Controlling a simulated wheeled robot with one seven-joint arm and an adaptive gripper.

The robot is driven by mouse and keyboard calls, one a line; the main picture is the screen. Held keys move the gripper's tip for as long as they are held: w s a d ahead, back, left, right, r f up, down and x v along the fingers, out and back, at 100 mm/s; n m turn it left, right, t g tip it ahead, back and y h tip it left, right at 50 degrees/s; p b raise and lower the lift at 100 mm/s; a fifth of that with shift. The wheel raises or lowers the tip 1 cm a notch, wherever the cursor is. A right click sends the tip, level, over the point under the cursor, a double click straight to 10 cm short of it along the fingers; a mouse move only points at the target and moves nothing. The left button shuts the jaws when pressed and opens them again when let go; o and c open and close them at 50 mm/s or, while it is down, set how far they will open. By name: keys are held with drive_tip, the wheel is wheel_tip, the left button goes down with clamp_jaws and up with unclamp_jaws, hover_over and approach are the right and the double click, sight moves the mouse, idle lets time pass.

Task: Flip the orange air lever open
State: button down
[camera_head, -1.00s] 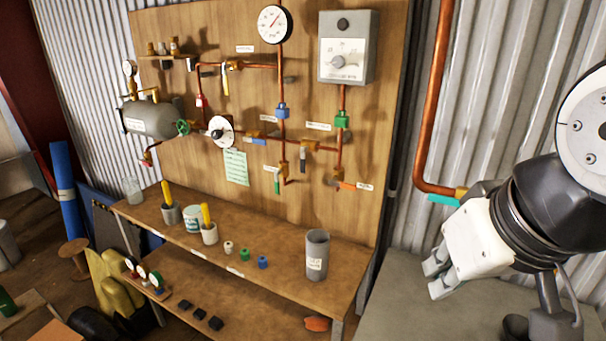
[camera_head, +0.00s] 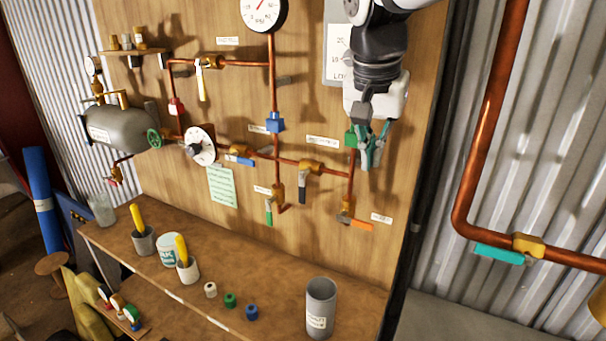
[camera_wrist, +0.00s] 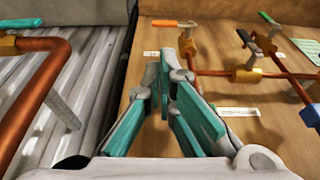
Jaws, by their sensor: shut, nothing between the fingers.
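The orange lever (camera_head: 357,224) sits at the lower right of the wooden board, sticking out to the right from a brass valve (camera_head: 346,205) at the bottom of a copper pipe. It lies nearly level, tilted slightly down at its right end. In the wrist view the orange lever (camera_wrist: 174,23) is near the top, beyond my fingertips. My gripper (camera_head: 371,155), with teal finger pads, points down in front of the board, above the lever in the picture. It is shut and empty, apart from the lever. It also shows in the wrist view (camera_wrist: 177,62).
A black-handled valve (camera_head: 303,188) hangs to the left of the lever, and a green-handled one (camera_head: 269,212) further left. A green fitting (camera_head: 351,138) is beside my gripper. A grey cup (camera_head: 320,308) stands on the bench below. A teal-handled pipe valve (camera_head: 498,254) is at the right.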

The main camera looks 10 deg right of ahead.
sight(357, 220)
drive_tip(key=shift+w, duration=0.9)
drive_tip(key=shift+f, duration=0.1)
drive_tip(key=s+p+x, duration=0.1)
drive_tip(key=x, duration=1.2)
drive_tip(key=shift+a+f+p, duration=0.2)
drive_tip(key=shift+f+p, duration=0.1)
drive_tip(key=shift+f, duration=0.25)
